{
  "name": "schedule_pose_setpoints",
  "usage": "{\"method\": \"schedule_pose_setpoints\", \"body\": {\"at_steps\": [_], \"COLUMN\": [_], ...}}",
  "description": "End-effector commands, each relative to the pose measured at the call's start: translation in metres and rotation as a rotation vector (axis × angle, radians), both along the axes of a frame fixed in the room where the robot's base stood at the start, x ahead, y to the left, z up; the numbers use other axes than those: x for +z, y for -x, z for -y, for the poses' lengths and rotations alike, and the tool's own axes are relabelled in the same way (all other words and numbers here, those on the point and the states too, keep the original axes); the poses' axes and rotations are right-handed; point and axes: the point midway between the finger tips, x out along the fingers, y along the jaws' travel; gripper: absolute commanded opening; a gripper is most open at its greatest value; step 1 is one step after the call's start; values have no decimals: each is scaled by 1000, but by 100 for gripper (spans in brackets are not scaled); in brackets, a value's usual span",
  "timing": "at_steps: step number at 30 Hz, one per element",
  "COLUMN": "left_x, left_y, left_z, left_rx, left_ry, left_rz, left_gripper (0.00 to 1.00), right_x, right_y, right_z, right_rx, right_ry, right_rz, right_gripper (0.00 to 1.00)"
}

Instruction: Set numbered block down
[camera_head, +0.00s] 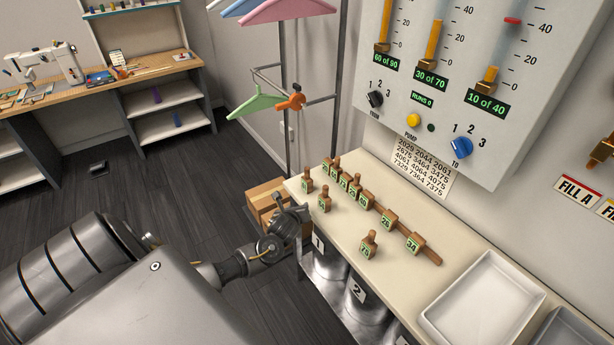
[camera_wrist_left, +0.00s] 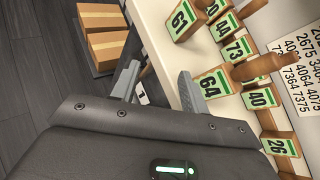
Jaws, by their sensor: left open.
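Wooden numbered blocks with peg handles and green-edged labels stand on the cream counter (camera_head: 330,222). Block 61 (camera_head: 307,184) and block 64 (camera_head: 324,204) stand apart at the counter's left end; they also show in the left wrist view as block 61 (camera_wrist_left: 182,20) and block 64 (camera_wrist_left: 212,86). Several others, including block 73 (camera_wrist_left: 237,50), block 40 (camera_wrist_left: 260,97) and block 26 (camera_head: 388,222), stand in a row behind. Another block (camera_head: 369,247) stands alone nearer the front. My left gripper (camera_wrist_left: 158,84) is open and empty at the counter's left edge, near block 64. My right gripper is not in view.
A wall panel (camera_head: 440,90) with gauges and knobs hangs behind the counter. A white tray (camera_head: 485,300) stands at right. Metal bins labelled 1 and 2 (camera_head: 356,293) are below the front edge. Cardboard boxes (camera_head: 266,193) and a garment rail (camera_head: 288,90) are beyond the gripper.

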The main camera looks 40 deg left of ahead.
Motion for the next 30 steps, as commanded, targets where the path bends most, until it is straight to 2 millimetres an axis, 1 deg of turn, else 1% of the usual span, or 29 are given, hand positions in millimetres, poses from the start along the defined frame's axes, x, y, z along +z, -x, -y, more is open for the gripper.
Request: {"method": "schedule_pose_setpoints", "body": {"at_steps": [1,3,6,9,14,17,21,24,30], "left_x": [33,62,90,105,107,103,95,89,84], "left_y": [-10,-20,-27,-31,-33,-41,-60,-70,-77], "left_z": [-3,-5,-7,-8,-9,-14,-24,-30,-33], "left_rx": [-40,-85,-128,-150,-156,-153,-152,-153,-155], "left_ry": [-74,-167,-260,-311,-328,-328,-326,-327,-324], "left_rz": [1,-5,-16,-22,-27,-28,-28,-27,-27], "left_gripper": [45,45,45,45,45,45,45,45,45], "right_x": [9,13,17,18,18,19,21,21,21], "right_y": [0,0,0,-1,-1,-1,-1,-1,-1], "right_z": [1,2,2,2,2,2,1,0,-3], "right_rx": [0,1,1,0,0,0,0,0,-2], "right_ry": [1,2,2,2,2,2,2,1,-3], "right_rz": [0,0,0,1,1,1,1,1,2], "right_gripper": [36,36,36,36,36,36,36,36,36]}}
